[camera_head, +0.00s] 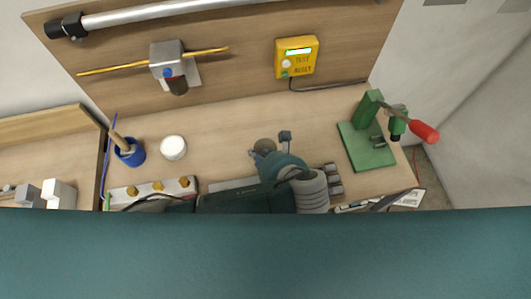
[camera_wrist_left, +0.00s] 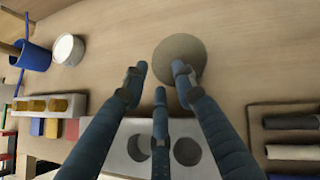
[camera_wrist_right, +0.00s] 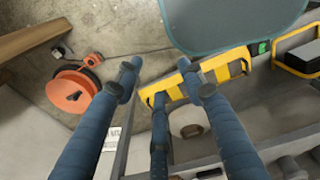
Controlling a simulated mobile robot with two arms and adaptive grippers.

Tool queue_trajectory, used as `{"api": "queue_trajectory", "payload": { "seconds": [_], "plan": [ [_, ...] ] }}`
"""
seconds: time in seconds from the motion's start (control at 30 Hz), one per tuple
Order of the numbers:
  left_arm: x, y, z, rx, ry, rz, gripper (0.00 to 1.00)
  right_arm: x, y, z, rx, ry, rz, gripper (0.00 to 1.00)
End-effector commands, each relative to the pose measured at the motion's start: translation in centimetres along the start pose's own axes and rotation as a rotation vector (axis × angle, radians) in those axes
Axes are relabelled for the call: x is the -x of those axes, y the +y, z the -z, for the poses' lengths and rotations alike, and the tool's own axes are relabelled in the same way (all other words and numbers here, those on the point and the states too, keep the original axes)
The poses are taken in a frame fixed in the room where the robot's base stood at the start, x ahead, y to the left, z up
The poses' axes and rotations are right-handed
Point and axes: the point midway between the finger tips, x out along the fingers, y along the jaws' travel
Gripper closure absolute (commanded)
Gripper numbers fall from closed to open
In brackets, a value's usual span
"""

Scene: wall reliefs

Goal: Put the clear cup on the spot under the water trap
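A round, flat-looking grey-brown thing (camera_head: 265,146), perhaps the clear cup seen from above, is on the bench; it also shows in the left wrist view (camera_wrist_left: 180,52). My left gripper (camera_head: 270,152) is open over its near side, fingertips apart (camera_wrist_left: 160,78); contact cannot be told. The water trap (camera_head: 177,86), a dark bowl under a grey block on a yellow pipe, is on the back board. A white round thing (camera_head: 173,148) lies on the bench below it, perhaps the spot; it is also in the left wrist view (camera_wrist_left: 68,49). My right gripper (camera_wrist_right: 160,78) is open and empty.
A blue pot (camera_head: 130,154) with a handle stands left of the white round thing. A block with brass fittings (camera_head: 158,188) is at the front. A green press (camera_head: 365,148) with a red handle stands right. Bench between white thing and left gripper is clear.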

Motion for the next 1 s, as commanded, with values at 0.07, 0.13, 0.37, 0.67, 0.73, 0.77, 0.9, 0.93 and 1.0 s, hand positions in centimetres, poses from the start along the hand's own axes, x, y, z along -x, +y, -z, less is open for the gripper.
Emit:
{"api": "queue_trajectory", "payload": {
  "seconds": [0.07, 0.13, 0.37, 0.67, 0.73, 0.77, 0.9, 0.93, 1.0],
  "plan": [
    [-1.2, 0.0, -0.2, 0.0, -0.003, -0.003, 0.73, 0.5, -0.3, 0.1, -0.001, 0.001, 0.003, 0.6],
    [-2.0, 0.0, -0.2, 0.001, -0.003, -0.002, 0.73, 0.6, -0.6, 0.2, -0.002, 0.002, 0.006, 0.6],
    [-2.7, 0.0, -0.1, 0.002, -0.001, 0.001, 0.73, 0.6, -1.2, 0.4, -0.005, 0.004, 0.014, 0.6],
    [-2.6, 0.0, -0.1, 0.001, -0.001, 0.001, 1.0, 0.6, -0.8, 0.3, -0.002, 0.004, 0.01, 0.6],
    [-2.6, 0.0, -0.1, 0.001, -0.001, 0.001, 1.0, 0.6, -0.7, 0.3, -0.001, 0.003, 0.007, 0.6],
    [-2.6, 0.0, -0.1, 0.001, -0.001, 0.001, 1.0, 0.6, -0.6, 0.3, -0.001, 0.003, 0.007, 0.6],
    [-2.6, 0.0, -0.1, 0.001, -0.001, 0.001, 1.0, 0.6, -0.3, 0.2, 0.0, 0.003, 0.004, 0.6],
    [-2.6, 0.0, -0.1, 0.001, -0.001, 0.001, 1.0, 0.6, -0.3, 0.2, 0.0, 0.003, 0.004, 0.6],
    [-2.6, 0.0, -0.1, 0.001, -0.001, 0.001, 1.0, 0.6, -0.3, 0.2, 0.0, 0.003, 0.004, 0.6]
  ]
}}
